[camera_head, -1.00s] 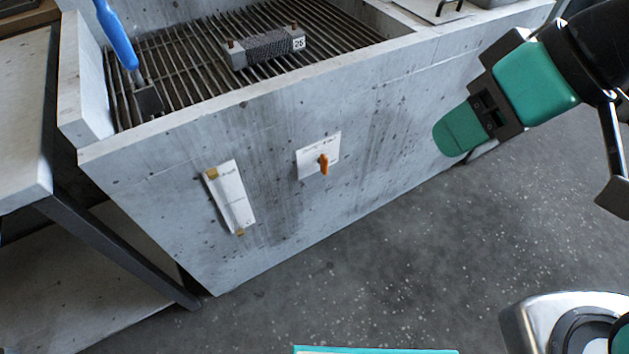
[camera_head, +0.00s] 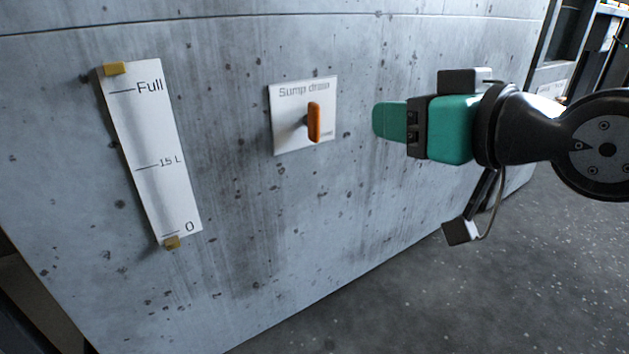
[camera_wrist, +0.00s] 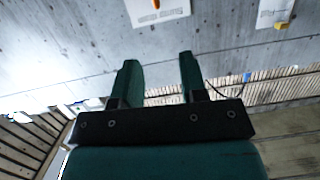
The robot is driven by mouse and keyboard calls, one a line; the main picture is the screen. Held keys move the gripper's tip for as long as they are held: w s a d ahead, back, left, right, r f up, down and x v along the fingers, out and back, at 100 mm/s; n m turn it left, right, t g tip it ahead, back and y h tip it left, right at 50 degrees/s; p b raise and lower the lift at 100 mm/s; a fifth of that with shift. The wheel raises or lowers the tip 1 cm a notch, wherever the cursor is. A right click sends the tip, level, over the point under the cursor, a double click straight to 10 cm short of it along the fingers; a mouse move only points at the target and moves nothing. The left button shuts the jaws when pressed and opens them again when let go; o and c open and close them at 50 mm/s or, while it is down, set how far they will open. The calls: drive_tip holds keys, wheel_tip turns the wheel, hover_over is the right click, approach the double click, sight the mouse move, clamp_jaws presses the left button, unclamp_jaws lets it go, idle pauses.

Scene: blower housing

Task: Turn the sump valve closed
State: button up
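The sump valve's orange handle (camera_head: 314,122) stands upright on a white plate (camera_head: 290,135) lettered "Sump drain", fixed to the grey concrete wall. My gripper (camera_head: 388,120) is to the right of the handle, apart from it. In the wrist view the two green fingers of my gripper (camera_wrist: 160,75) are spread with nothing between them. The orange handle (camera_wrist: 156,4) shows only in part at the top edge of the wrist view, on its white plate (camera_wrist: 165,13), beyond the fingertips.
A white level gauge (camera_head: 152,150) marked Full, 15 L and 0 is on the wall left of the valve. It also shows at the wrist view's top right (camera_wrist: 275,12). The concrete wall (camera_head: 250,230) is otherwise bare. Speckled floor (camera_head: 440,300) lies open at lower right.

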drive_tip(key=t+b, duration=0.2)
drive_tip(key=b, duration=0.5)
approach(318, 121)
drive_tip(key=shift+y, duration=0.4)
drive_tip(key=p+x, duration=0.9)
drive_tip(key=p, duration=1.4)
drive_tip(key=shift+w+r, duration=0.1)
drive_tip(key=shift+w, duration=0.2)
drive_tip(key=shift+w+a+f+p, duration=0.3)
drive_tip(key=shift+w+a+p, duration=0.1)
drive_tip(key=shift+w+p, duration=0.25)
drive_tip(key=shift+c, duration=0.2)
clamp_jaws()
